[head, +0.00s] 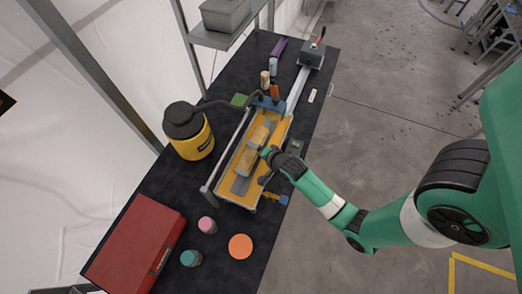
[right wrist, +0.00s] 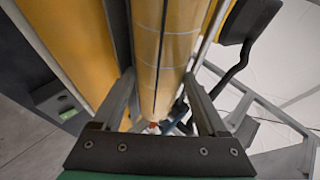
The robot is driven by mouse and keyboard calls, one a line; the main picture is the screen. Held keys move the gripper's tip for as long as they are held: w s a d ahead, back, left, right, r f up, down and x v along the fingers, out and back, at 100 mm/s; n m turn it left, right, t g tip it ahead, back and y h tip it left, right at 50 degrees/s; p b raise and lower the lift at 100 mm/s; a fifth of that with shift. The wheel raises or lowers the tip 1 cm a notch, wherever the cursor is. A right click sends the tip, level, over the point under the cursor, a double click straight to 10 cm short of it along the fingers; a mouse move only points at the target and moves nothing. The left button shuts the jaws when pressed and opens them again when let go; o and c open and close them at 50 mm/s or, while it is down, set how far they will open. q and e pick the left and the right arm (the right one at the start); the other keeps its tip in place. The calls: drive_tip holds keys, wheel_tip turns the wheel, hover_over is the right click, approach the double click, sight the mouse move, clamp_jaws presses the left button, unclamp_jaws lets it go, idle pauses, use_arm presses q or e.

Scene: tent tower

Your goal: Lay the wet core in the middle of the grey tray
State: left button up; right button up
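The wet core (head: 256,136) is a tan cylinder with dark line marks, lying lengthwise above the grey tray (head: 240,186), which shows at both of its ends. The tray is on an orange-yellow board. My right gripper (head: 267,153) comes in from the right at the core. In the right wrist view the core (right wrist: 162,45) runs between my two fingertips (right wrist: 159,76), which meet its sides. The gripper looks shut on it. Whether the core rests on the tray or hangs just above it is unclear. My left gripper is not in view.
A yellow drum with a black top (head: 192,138) and curved black pipe stands left of the board. A red box (head: 135,252), a pink-topped jar (head: 207,225), a teal-topped jar (head: 191,258) and an orange disc (head: 240,247) are at the near end. A metal rail (head: 229,148) edges the board.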

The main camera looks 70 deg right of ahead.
drive_tip(key=p+v, duration=0.1)
drive_tip(key=v, duration=1)
drive_tip(key=shift+s, duration=0.2)
drive_tip(key=shift+a+r, duration=0.1)
drive_tip(key=shift+a, duration=0.05)
